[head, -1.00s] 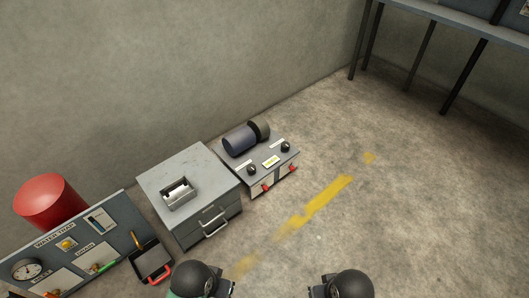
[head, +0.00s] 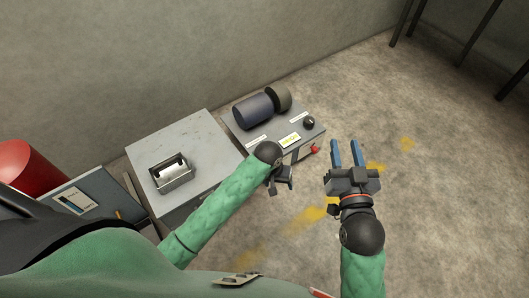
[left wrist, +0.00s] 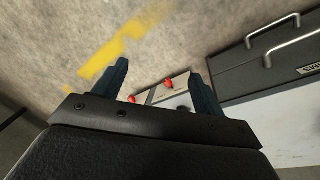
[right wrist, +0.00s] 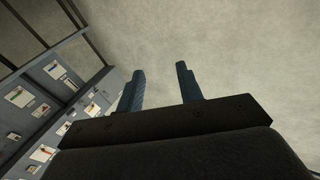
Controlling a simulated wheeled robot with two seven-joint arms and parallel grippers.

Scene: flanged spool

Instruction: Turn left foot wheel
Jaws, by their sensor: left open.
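A low grey machine (head: 238,135) with dark rollers (head: 254,111) on top stands by the wall. Its top has a black knob (head: 309,123), and a red handle (head: 314,149) sits on its front. Two red handles show in the left wrist view, one (left wrist: 168,84) between the fingers and one (left wrist: 131,99) near the left finger. I cannot tell which part is the left foot wheel. My left gripper (head: 280,184) is open and empty in front of the machine, hiding its front left part. My right gripper (head: 346,143) is open and empty, to the right of the machine.
A grey drawer cabinet (head: 188,140) with a metal box (head: 171,172) on top stands left of the machine. A panel (head: 82,197) and a red drum (head: 28,168) are further left. The floor (head: 450,200) at right is clear.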

